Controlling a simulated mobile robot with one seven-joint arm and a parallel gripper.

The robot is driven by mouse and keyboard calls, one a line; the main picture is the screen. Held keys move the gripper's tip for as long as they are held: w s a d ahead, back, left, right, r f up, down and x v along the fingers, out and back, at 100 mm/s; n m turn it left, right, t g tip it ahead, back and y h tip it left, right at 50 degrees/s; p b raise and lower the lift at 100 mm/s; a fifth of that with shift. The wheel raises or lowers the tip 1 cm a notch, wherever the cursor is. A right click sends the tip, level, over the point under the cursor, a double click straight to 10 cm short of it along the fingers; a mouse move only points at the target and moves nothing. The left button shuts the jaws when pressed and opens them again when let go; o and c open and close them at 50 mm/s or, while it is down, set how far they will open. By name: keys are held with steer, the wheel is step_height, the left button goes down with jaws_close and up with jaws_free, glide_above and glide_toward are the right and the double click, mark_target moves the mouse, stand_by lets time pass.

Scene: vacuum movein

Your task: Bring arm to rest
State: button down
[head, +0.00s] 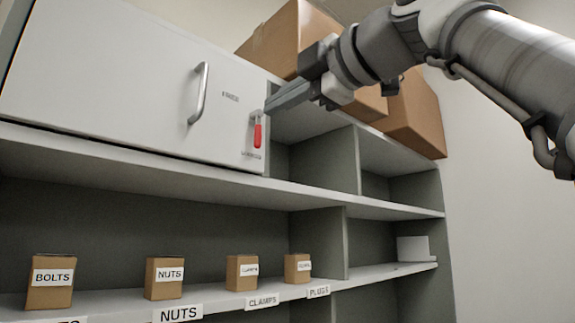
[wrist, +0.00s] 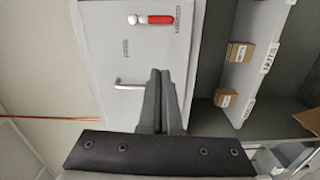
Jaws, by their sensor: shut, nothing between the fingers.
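My arm comes in from the upper right in the head view. My gripper (head: 270,106) is shut and empty, with its fingertips near the right edge of the white cabinet door (head: 120,75). In the wrist view the two fingers of my gripper (wrist: 160,74) lie together in front of the door. A red-handled latch (head: 257,132) sits on the door's right side, just below and left of my fingertips in the head view. It also shows in the wrist view (wrist: 160,19). I cannot tell whether the fingers touch the door.
A grey shelf unit (head: 325,162) has open compartments right of the door. Small labelled boxes, such as one marked bolts (head: 51,281), stand on the lower shelf. Large cardboard boxes (head: 413,118) sit on top, behind my arm. The door has a metal handle (head: 198,93).

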steer(key=shift+s+d, duration=0.25)
steer(key=shift+d, duration=0.05)
stand_by(0.4)
steer(key=w+d+f+m+g+h+p, duration=0.1)
steer(key=d+f+m+h+p, duration=0.3)
steer(key=f+m, duration=0.6)
steer(key=w+d+f+m+g+h+p, duration=0.15)
steer(key=d+f+m+h, duration=0.35)
steer(key=f, duration=0.8)
steer(key=s+d+f+m+g+h+p, duration=0.1)
steer(key=s+d+f+m, duration=0.2)
steer(key=f, duration=0.6)
steer(key=s+d+f+m+g+h+p, duration=0.1)
steer(key=s+d+f+m+g, duration=0.1)
steer(key=s+f, duration=0.4)
steer(key=s+d+f+m+g+h+p, duration=0.1)
steer(key=s+d+f+m, duration=0.3)
steer(key=f, duration=0.8)
steer(key=shift+s+d+m+h+p, duration=0.25)
steer(key=shift+s+m+h+p, duration=0.3)
steer(key=shift+m, duration=0.65)
steer(key=shift+g, duration=0.25)
